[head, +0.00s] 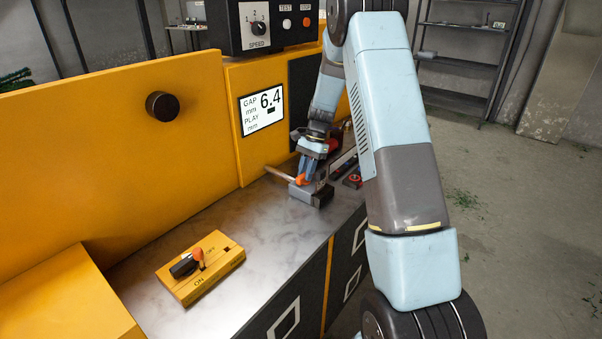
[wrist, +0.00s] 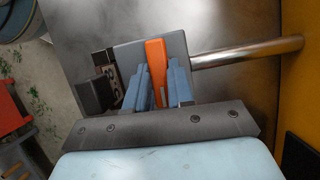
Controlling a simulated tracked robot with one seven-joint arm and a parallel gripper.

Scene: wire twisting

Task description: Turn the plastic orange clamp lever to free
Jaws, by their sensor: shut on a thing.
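The orange clamp lever (wrist: 157,62) stands on top of a grey clamp block (wrist: 178,45) in the wrist view. The block sits at the end of a metal rod (wrist: 248,53) that runs to the yellow machine. My gripper (wrist: 160,88) has its two blue fingers on either side of the lever and is shut on it. In the head view the lever (head: 301,179) shows as a small orange spot beside my gripper (head: 308,178), low over the clamp block (head: 318,194). The fingers hide part of the lever in that view.
A yellow switch box (head: 222,276) with a black knob and an orange-tipped lever lies at the front of the metal bench (head: 190,222). A display (head: 262,110) reads GAP 6.4 mm; the PLAY line shows a dash. Dark and red tools (head: 350,172) lie right of the clamp.

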